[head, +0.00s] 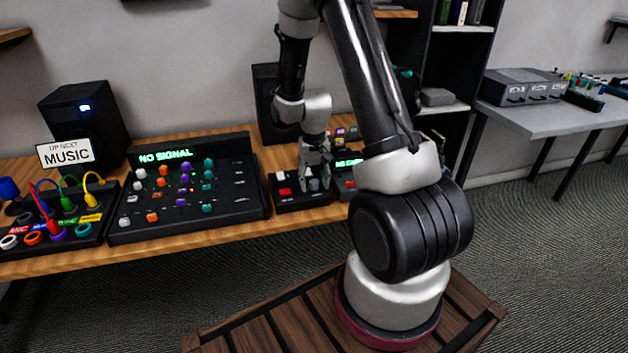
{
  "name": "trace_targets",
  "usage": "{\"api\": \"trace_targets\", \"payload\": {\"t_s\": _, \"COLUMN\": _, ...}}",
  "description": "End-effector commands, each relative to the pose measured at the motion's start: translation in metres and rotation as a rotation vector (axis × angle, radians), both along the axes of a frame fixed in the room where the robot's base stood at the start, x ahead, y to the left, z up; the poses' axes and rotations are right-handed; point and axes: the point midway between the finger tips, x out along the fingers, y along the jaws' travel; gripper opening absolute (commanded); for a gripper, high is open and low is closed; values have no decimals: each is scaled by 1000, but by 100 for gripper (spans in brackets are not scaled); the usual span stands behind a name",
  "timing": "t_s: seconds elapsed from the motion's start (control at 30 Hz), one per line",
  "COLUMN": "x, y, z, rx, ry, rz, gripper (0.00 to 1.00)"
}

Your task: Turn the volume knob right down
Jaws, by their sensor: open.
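A small black box (290,205) stands on the wooden desk, right of the mixer. It has a red button (285,192) and a grey knob (314,184); I cannot read any label that marks the volume knob. My gripper (315,187) points down over this box with its fingers open, one on each side of the grey knob. I cannot tell whether the fingers touch the knob, and they hide part of it. The black mixer (240,205) has several coloured knobs and a display (166,156) reading "NO SIGNAL".
A patch box (90,228) with coloured cables lies at the left, near a sign (66,152) reading "UP NEXT MUSIC" and a black speaker (88,115). Another box with a green display (349,163) stands right of my gripper, partly hidden by my arm.

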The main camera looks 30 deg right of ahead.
Motion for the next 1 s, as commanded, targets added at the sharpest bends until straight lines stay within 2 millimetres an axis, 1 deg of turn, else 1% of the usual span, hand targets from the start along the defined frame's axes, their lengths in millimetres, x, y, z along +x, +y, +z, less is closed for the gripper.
{"api": "trace_targets", "payload": {"t_s": 0.23, "x": 0, "y": 0, "z": -2, "rx": 0, "ry": 0, "rz": 0, "gripper": 51}}
{"api": "trace_targets", "payload": {"t_s": 0.27, "x": 0, "y": 0, "z": -2, "rx": 0, "ry": 0, "rz": 0, "gripper": 49}}
{"api": "trace_targets", "payload": {"t_s": 0.4, "x": 0, "y": 0, "z": -1, "rx": 0, "ry": 0, "rz": 0, "gripper": 23}}
{"api": "trace_targets", "payload": {"t_s": 0.47, "x": 0, "y": 0, "z": -1, "rx": 0, "ry": 0, "rz": 0, "gripper": 12}}
{"api": "trace_targets", "payload": {"t_s": 0.5, "x": 0, "y": 0, "z": -1, "rx": 0, "ry": 0, "rz": 0, "gripper": 5}}
{"api": "trace_targets", "payload": {"t_s": 0.53, "x": 0, "y": 0, "z": -1, "rx": 0, "ry": 0, "rz": 0, "gripper": 4}}
{"api": "trace_targets", "payload": {"t_s": 0.63, "x": 0, "y": 0, "z": -1, "rx": 0, "ry": 0, "rz": 7, "gripper": 4}}
{"api": "trace_targets", "payload": {"t_s": 0.8, "x": 0, "y": 0, "z": -1, "rx": 0, "ry": 0, "rz": 66, "gripper": 4}}
{"api": "trace_targets", "payload": {"t_s": 0.97, "x": 0, "y": 0, "z": -1, "rx": 0, "ry": 0, "rz": 65, "gripper": 4}}
{"api": "trace_targets", "payload": {"t_s": 1.0, "x": 0, "y": 0, "z": -1, "rx": 0, "ry": 0, "rz": 65, "gripper": 31}}
